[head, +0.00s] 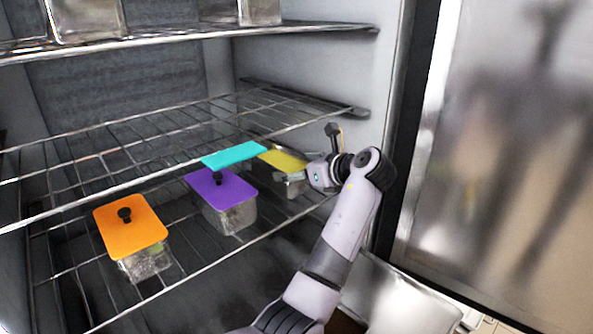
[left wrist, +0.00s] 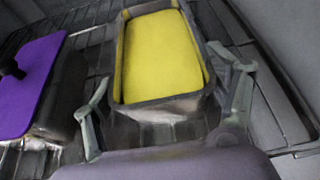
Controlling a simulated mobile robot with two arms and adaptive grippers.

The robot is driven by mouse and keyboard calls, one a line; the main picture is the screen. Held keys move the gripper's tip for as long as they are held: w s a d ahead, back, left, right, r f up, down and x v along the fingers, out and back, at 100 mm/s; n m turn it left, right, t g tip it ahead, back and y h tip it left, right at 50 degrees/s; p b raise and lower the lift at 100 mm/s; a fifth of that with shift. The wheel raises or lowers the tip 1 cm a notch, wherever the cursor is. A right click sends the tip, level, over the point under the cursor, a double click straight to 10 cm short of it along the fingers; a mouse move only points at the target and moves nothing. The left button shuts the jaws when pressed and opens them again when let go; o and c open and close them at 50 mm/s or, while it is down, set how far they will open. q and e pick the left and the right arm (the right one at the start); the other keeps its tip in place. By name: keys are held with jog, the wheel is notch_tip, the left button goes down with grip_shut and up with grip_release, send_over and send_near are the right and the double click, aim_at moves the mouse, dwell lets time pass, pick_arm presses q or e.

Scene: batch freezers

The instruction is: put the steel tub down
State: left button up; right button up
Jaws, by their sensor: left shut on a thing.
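The steel tub, with a yellow surface inside its raised rim, fills the upper middle of the left wrist view (left wrist: 163,104). In the head view the tub (head: 293,187) is at the right of the lower wire shelf (head: 190,267), partly covered by my gripper. My left gripper (head: 288,177) is shut on the tub; in the left wrist view one finger is on each side of it. The tub looks level. I cannot tell whether its bottom touches the shelf. My right gripper is not in view.
A tub with a purple lid (head: 221,189) stands just left, with a teal lid (head: 235,154) behind it. A tub with an orange lid (head: 130,226) is further left. The middle wire shelf (head: 125,150) hangs above. The freezer's side wall and open door (head: 490,150) are right.

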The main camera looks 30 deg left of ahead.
pick_arm(q)
jog(key=shift+r, duration=0.1)
jog(key=o, duration=1.4)
jog(key=shift+f, duration=0.25)
jog(key=shift+c, duration=0.2)
jog(key=o, duration=0.4)
jog(key=shift+a, duration=0.15)
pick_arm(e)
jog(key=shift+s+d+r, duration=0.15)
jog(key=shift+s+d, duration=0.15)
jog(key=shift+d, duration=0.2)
pick_arm(q)
jog(key=shift+r, duration=0.2)
jog(key=shift+b+v, duration=1.45)
jog(key=shift+v, duration=4.6)
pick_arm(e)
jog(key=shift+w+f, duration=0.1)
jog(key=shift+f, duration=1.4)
